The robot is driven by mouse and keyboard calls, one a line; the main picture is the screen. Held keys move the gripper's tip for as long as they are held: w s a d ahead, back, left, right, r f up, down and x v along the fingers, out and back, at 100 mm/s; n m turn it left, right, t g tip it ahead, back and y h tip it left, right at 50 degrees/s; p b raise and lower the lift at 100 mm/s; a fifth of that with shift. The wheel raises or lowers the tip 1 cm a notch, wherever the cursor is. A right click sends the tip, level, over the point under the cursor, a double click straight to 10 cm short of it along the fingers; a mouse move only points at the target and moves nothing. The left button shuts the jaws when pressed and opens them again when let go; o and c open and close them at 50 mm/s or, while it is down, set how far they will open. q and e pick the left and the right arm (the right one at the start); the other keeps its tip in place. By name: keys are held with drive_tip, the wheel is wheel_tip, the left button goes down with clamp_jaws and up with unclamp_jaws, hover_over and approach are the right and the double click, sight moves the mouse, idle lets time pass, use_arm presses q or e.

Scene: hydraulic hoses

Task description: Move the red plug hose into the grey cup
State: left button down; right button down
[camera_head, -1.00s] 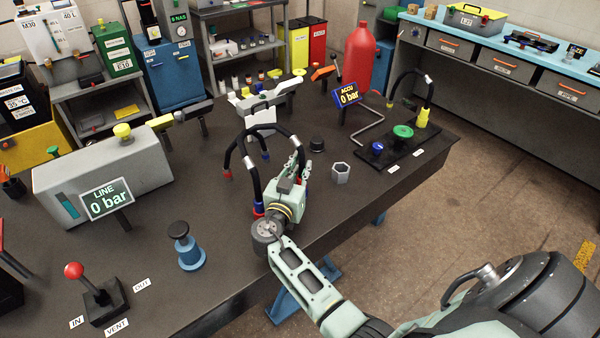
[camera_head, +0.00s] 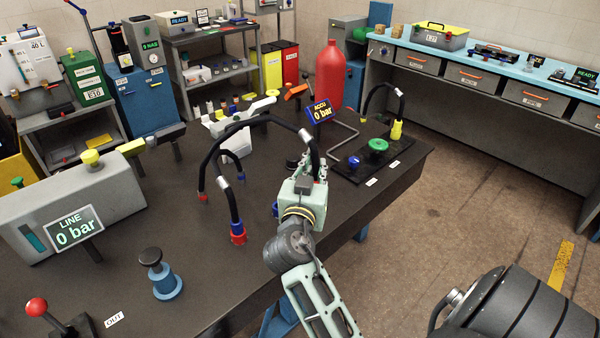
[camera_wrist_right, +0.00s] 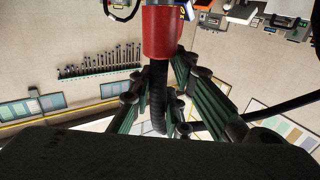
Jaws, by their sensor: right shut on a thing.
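My right gripper (camera_head: 308,180) is over the table's right part, shut on the black hose with the red plug. In the head view this black hose (camera_head: 255,119) arches from the gripper to the left, with a silver band near the gripper. In the right wrist view the red plug (camera_wrist_right: 162,32) sits on the hose between the fingers (camera_wrist_right: 165,95). Another hose stands at left in a red and blue fitting (camera_head: 237,235). The grey cup is not visible now; the gripper and arm seem to hide it. My left gripper is not in view.
A plate with blue and green knobs (camera_head: 377,147) and a yellow-ended hose (camera_head: 396,130) stands right of the gripper. The ACCU display (camera_head: 320,110) is behind it. A blue piece (camera_head: 275,210) shows just left of the gripper. The LINE display (camera_head: 75,228) is at left.

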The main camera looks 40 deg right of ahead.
drive_tip(key=shift+s+d+r, duration=0.25)
drive_tip(key=shift+s+r, duration=0.15)
drive_tip(key=shift+s, duration=0.2)
drive_tip(key=shift+b, duration=0.35)
drive_tip(key=shift+w, duration=0.1)
